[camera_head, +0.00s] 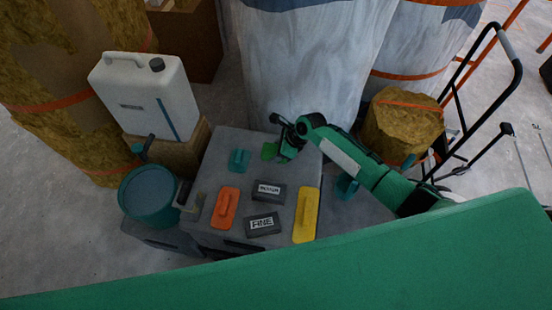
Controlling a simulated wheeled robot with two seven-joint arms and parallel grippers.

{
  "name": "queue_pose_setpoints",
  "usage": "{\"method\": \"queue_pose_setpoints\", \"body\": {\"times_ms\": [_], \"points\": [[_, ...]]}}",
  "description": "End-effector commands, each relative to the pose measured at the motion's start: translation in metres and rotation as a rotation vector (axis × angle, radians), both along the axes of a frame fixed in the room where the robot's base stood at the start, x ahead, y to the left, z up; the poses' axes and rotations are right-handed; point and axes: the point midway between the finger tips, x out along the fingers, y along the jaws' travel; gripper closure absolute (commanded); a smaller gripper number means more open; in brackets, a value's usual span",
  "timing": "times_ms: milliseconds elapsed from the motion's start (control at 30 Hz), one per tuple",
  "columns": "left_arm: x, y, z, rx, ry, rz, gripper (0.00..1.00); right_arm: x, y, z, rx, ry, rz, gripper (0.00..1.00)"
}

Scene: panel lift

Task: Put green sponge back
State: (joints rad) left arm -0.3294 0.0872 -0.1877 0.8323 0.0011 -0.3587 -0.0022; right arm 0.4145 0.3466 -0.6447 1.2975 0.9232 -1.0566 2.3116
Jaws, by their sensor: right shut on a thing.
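The green sponge (269,151) is a small bright green piece at the far edge of the grey work surface (215,150). My right gripper (279,149) comes in from the right and is shut on the green sponge. The gripper partly hides it, and I cannot tell whether the sponge touches the surface. My left gripper is not in view.
On the surface are a teal tool (239,160), an orange float (225,208), a yellow float (306,215) and two dark blocks, one marked FINE (263,225). A white canister (145,95) and teal bucket (150,194) stand left. Wrapped rolls (310,60) stand behind.

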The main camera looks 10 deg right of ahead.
Motion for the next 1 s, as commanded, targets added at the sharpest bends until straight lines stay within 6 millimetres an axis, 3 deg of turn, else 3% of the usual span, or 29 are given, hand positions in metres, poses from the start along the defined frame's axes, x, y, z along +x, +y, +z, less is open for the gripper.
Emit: {"method": "queue_pose_setpoints", "body": {"times_ms": [367,633,667,733,1000], "points": [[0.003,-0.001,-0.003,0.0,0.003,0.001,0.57,0.0,0.001,-0.043,0.0,0.001,0.001,0.7],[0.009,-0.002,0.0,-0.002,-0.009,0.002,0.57,0.0,0.0,-0.046,0.0,-0.001,-0.001,0.7],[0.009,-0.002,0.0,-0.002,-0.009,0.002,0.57,0.0,0.0,-0.046,0.0,-0.001,-0.001,0.4],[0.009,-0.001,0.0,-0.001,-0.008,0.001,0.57,0.0,0.0,-0.046,0.0,0.0,0.0,0.27],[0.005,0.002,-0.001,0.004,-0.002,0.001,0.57,0.0,0.0,-0.046,0.0,-0.001,-0.001,0.24]]}}
